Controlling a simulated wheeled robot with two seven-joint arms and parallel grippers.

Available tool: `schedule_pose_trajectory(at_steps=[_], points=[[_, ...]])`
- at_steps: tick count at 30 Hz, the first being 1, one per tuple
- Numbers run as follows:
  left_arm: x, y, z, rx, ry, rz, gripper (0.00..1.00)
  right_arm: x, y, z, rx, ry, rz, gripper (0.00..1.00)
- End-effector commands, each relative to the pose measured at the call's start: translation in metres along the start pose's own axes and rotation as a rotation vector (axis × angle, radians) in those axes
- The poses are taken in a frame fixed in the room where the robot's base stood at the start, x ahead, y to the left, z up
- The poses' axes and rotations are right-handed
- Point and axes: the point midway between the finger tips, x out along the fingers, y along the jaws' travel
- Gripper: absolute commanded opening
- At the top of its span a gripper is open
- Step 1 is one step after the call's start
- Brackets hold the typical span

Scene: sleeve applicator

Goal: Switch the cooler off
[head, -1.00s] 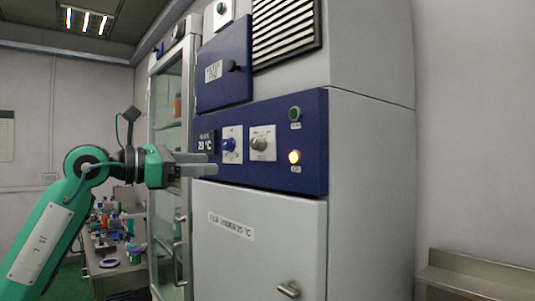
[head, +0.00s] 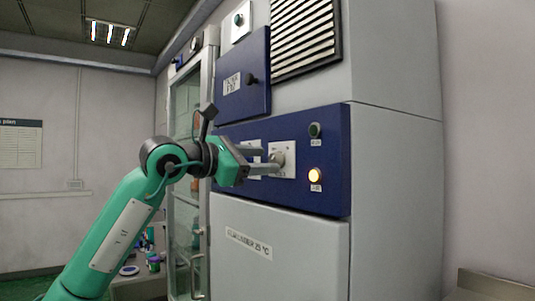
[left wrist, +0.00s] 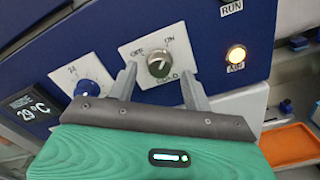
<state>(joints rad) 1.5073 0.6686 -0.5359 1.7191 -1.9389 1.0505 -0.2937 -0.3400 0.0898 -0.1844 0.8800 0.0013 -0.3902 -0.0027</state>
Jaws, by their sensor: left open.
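The cooler is a tall grey cabinet (head: 280,262) with a dark blue control panel (head: 335,150). A silver-grey knob (head: 277,158) sits on a white plate on that panel. In the left wrist view the knob (left wrist: 159,64) is round, and its plate carries OFF, ON and COLD marks; I cannot tell surely where it points. My left gripper (head: 272,161) is open. In the left wrist view its fingers (left wrist: 160,80) stand on either side of the knob; whether they touch it is unclear. My right gripper is not in view.
A blue knob (left wrist: 86,88) and a 29 °C display (left wrist: 31,109) lie left of the silver knob. An amber lamp (head: 314,175) is lit below a dark green button (head: 315,130). A glass-fronted cabinet (head: 187,150) stands left; a bench (head: 495,284) is at lower right.

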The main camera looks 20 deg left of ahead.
Motion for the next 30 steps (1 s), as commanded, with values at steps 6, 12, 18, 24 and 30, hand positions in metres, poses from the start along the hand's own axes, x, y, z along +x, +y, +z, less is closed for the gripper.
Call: schedule_pose_trajectory(at_steps=[6,12,18,24,30], points=[[0.021,0.0,0.0,-0.002,0.0,-0.001,0.5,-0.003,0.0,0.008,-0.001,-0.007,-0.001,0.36],[0.023,0.0,-0.001,-0.001,0.0,0.001,0.5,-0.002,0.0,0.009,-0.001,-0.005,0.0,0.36],[0.023,0.0,-0.001,-0.001,0.0,0.0,0.34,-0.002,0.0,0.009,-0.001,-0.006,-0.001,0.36],[0.023,0.0,-0.001,-0.001,0.0,0.0,0.06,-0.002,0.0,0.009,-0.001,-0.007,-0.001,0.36],[0.023,0.0,-0.001,-0.017,0.0,0.0,0.06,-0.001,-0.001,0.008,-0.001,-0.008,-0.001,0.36]])
